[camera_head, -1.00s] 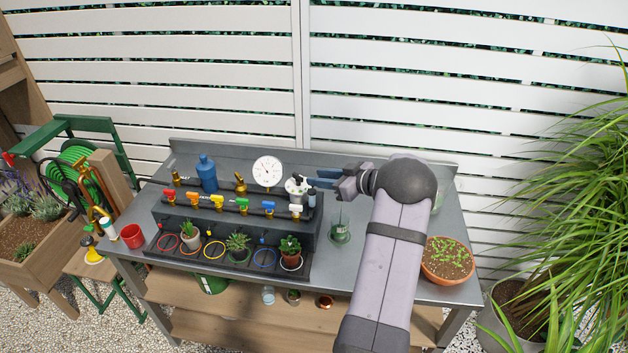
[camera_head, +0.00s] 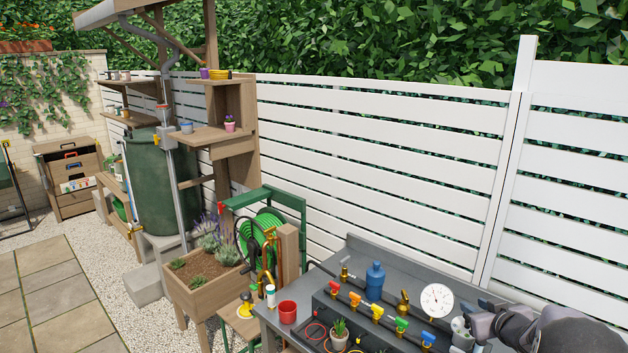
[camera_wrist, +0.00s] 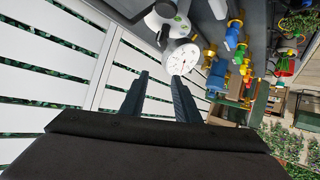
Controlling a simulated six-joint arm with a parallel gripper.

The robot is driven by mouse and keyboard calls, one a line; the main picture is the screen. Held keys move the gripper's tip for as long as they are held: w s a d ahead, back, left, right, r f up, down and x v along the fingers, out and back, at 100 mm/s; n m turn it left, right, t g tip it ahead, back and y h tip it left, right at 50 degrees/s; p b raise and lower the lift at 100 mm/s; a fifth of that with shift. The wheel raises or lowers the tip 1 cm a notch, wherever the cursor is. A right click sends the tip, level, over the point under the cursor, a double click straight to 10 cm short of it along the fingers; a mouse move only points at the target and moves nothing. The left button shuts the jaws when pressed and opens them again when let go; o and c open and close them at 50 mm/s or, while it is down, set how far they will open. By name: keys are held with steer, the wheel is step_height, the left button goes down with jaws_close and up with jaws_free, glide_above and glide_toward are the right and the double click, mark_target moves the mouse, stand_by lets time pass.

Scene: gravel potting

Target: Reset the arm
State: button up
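My gripper (camera_wrist: 158,80) shows in the wrist view with its two dark fingers apart and nothing between them. The white dial gauge (camera_wrist: 182,58) and a white-grey valve fitting (camera_wrist: 167,18) lie beyond the fingertips, apart from them as far as I can tell. In the head view my arm enters at the bottom right corner, near the gauge (camera_head: 437,300) and the fitting (camera_head: 462,333). The fingers are not clear there.
A white slatted fence (camera_head: 400,170) stands behind. A green hose reel (camera_head: 262,225) and planter box (camera_head: 205,290) stand left.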

steer(key=s+a+f+g, duration=0.2)
steer(key=s+a+g, duration=0.2)
steer(key=s+a, duration=0.5)
steer(key=s+a+f+g, duration=0.3)
steer(key=s+a+g, duration=0.1)
steer(key=s+a, duration=0.6)
steer(key=s+a+f+m+g+y, duration=0.1)
steer(key=s+a+g, duration=0.3)
steer(key=s+a, duration=0.6)
steer(key=s+f, duration=0.1)
steer(key=s, duration=0.3)
steer(key=shift+s+f, duration=0.25)
steer(key=shift+f, duration=0.05)
